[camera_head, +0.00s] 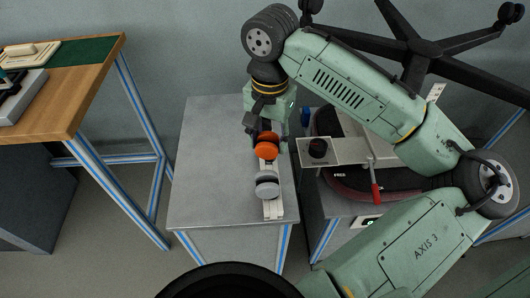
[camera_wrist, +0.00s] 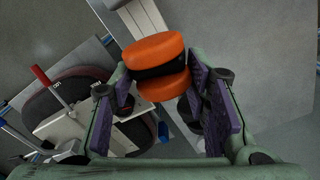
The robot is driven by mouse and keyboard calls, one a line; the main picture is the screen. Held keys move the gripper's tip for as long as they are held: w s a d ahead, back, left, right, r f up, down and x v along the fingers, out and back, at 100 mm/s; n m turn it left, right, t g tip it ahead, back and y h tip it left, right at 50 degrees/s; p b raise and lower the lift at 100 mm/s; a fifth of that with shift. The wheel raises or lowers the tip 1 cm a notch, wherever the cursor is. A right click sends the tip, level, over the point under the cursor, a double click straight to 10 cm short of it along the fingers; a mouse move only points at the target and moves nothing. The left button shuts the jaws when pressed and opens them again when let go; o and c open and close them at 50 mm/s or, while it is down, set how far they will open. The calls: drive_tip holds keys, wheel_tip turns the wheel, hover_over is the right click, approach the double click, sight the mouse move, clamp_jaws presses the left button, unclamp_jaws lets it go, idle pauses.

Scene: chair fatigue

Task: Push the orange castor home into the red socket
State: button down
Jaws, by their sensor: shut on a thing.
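The orange castor (camera_head: 267,146) is a twin-wheeled piece with a dark middle. In the head view it shows just below my gripper (camera_head: 259,135), over the grey table, in line with a pale rail. In the wrist view the orange castor (camera_wrist: 155,52) sits between the purple-padded fingers of my gripper (camera_wrist: 160,80), which is shut on it. I cannot tell whether the castor still touches the rail. I cannot make out the red socket in either view. A black five-armed chair base (camera_head: 425,48) is at the upper right, partly hidden behind my arm.
A grey castor (camera_head: 267,186) sits on the pale rail (camera_head: 273,209) on the grey table (camera_head: 205,200). To the right, a fixture with a red-handled lever (camera_head: 376,193) stands over a dark seat (camera_head: 400,179). A wooden bench (camera_head: 75,95) is at left.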

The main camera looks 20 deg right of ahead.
drive_tip(key=shift+r+p, duration=1.85)
drive_tip(key=shift+r, duration=0.15)
